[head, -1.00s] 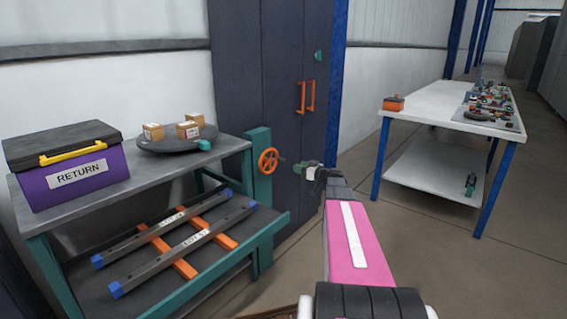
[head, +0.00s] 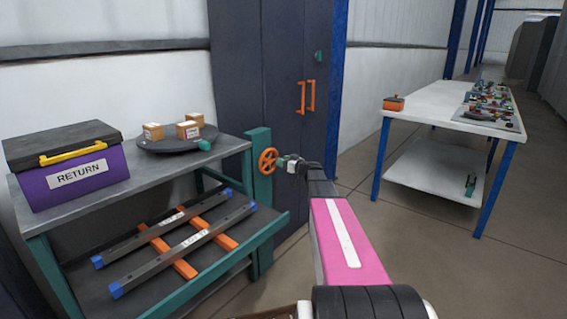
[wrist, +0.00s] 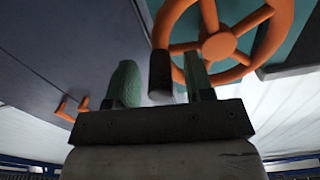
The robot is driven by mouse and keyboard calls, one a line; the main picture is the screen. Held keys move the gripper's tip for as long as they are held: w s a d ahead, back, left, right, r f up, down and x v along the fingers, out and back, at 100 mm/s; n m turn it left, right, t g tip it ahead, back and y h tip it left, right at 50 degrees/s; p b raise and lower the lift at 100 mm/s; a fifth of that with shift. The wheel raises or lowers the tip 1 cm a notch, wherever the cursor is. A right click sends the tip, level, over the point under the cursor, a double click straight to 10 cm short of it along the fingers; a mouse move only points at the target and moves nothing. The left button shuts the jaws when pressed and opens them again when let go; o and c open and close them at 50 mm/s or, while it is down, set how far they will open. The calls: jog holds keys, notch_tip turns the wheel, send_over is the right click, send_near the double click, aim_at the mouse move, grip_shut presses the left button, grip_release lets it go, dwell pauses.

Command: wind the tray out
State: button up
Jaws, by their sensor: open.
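The orange handwheel (head: 268,161) is mounted on the teal post at the right end of the bench. In the wrist view the handwheel (wrist: 217,45) fills the upper right, and its dark handle (wrist: 160,76) shows between my two green fingers. My gripper (wrist: 162,80) is open, with a finger on each side of the handle; I cannot tell whether either touches it. In the head view my gripper (head: 283,163) is right at the wheel. The dark lower tray (head: 226,262) has a teal rim and carries grey bars with blue ends across orange bars.
On the bench top are a purple RETURN box (head: 75,178) and a dark round plate (head: 165,146) with small cartons. A dark cabinet (head: 240,70) with orange handles (head: 306,97) stands behind. A white table (head: 425,107) with parts is at right; the floor between is clear.

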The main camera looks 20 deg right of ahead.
aim_at(273, 150)
grip_shut()
jog(key=shift+r, duration=0.1)
jog(key=r+n, duration=0.1)
jog(key=n, duration=0.2)
jog(key=shift+r+n, duration=0.3)
jog(key=shift+r, duration=0.05)
jog(key=n, duration=0.1)
jog(key=r+n, duration=0.2)
jog(key=shift+s+a+n, duration=0.25)
jog(key=shift+a+n, duration=0.05)
jog(key=shift+a, duration=0.05)
jog(key=n, duration=0.1)
jog(key=r+n, duration=0.1)
jog(key=n, duration=0.1)
jog(key=s+a+n, duration=0.1)
jog(key=shift+a+r, duration=0.1)
jog(key=shift+r, duration=0.15)
jog(key=shift+s+a+r+n, duration=0.15)
jog(key=shift+a+n, duration=0.1)
jog(key=shift+n, duration=0.5)
jog(key=shift+s+a+r+n, duration=0.15)
jog(key=shift+a+r+n, duration=0.05)
jog(key=shift+n, duration=0.5)
jog(key=shift+s+a+r+n, duration=0.15)
jog(key=shift+a+n, duration=0.1)
jog(key=shift+n, duration=0.5)
